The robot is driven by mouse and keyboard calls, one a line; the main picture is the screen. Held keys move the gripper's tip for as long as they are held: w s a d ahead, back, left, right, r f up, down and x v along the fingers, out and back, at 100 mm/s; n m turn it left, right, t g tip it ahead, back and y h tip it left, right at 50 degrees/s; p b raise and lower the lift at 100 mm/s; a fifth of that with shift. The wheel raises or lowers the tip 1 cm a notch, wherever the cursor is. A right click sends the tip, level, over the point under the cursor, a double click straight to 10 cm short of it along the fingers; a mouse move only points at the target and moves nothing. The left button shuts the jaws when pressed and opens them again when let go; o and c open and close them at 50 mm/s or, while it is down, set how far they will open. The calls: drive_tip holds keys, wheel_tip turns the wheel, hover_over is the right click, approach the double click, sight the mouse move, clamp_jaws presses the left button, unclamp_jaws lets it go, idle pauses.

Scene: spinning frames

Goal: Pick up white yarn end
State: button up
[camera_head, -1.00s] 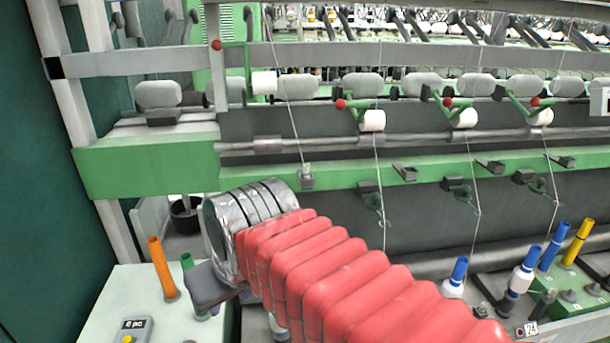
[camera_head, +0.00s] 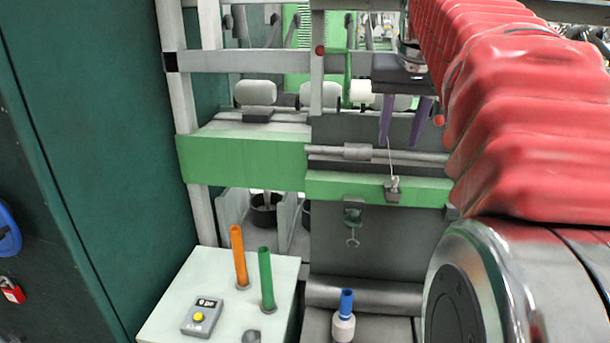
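My gripper (camera_head: 400,142) has two purple fingers that point down and stand apart, with nothing visible gripped between them. It is in front of the green machine frame, right of the picture's middle. A thin white yarn (camera_head: 390,160) rises from a small grey clip block (camera_head: 392,188) on the green rail. Its upper part passes close to the left finger, and I cannot tell whether they touch. Its end is not clearly visible. A white bobbin (camera_head: 361,92) sits behind, left of my gripper.
A green rail (camera_head: 350,188) and a grey rod (camera_head: 330,151) cross below my gripper. A pale table (camera_head: 185,285) at lower left carries an orange tube (camera_head: 239,257), a green tube (camera_head: 265,278) and a small box (camera_head: 201,318). A blue-topped spool (camera_head: 343,320) stands below. A dark green cabinet (camera_head: 90,150) fills the left.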

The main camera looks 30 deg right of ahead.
drive_tip(key=shift+d+r, duration=0.4)
drive_tip(key=shift+d, duration=0.35)
hover_over(395, 178)
drive_tip(key=s+a, duration=0.2)
wheel_tip(395, 178, down, 8)
drive_tip(key=shift+x, duration=2.6)
drive_tip(key=shift+s+d, duration=0.15)
drive_tip(key=shift+d, duration=0.05)
drive_tip(key=shift+c, duration=0.3)
